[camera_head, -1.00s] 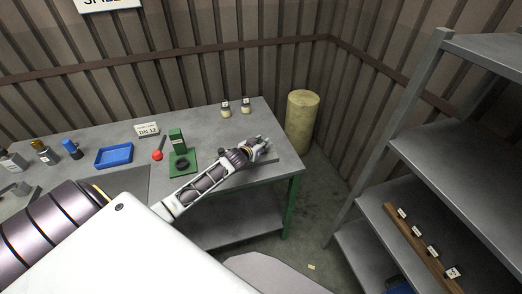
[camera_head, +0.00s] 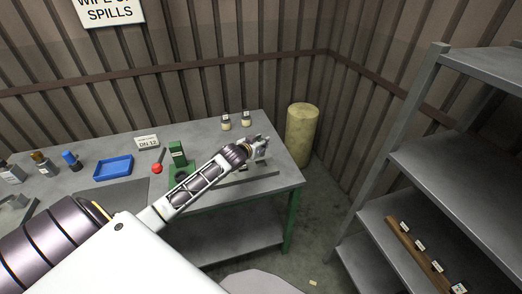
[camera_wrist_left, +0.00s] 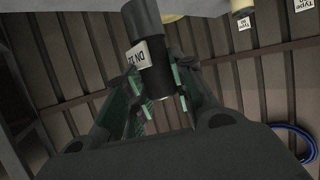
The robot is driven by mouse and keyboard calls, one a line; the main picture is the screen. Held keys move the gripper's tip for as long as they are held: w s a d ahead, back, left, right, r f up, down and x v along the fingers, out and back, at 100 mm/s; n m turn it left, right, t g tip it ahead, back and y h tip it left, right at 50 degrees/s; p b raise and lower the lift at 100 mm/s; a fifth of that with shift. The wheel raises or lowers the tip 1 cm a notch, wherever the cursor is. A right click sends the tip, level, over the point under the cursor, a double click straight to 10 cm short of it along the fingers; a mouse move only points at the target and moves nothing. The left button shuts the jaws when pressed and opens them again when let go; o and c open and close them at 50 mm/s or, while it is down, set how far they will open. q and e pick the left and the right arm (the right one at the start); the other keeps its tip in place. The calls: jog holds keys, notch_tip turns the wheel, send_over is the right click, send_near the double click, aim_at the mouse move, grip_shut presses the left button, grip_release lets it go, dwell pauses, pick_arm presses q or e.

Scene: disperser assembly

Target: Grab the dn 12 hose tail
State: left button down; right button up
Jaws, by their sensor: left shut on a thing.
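The DN 12 hose tail (camera_wrist_left: 155,78) is a dark, stepped cylinder with a white "DN 12" label in the left wrist view. My left gripper (camera_wrist_left: 157,92) is shut on it, with a green-padded finger on each side. In the head view my left gripper (camera_head: 262,146) is above the right end of the grey workbench (camera_head: 215,134). The hose tail is hard to make out there against the fingers. My right gripper is in neither view.
A grey rail (camera_head: 250,171) lies on the bench below my gripper. A green press (camera_head: 177,155), red-knobbed lever (camera_head: 157,168), blue tray (camera_head: 114,167) and two small labelled bottles (camera_head: 226,122) stand on the bench. A yellow drum (camera_head: 301,135) and metal shelf (camera_head: 450,165) are to the right.

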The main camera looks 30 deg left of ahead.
pick_arm(q)
jog(key=shift+r, duration=1.05)
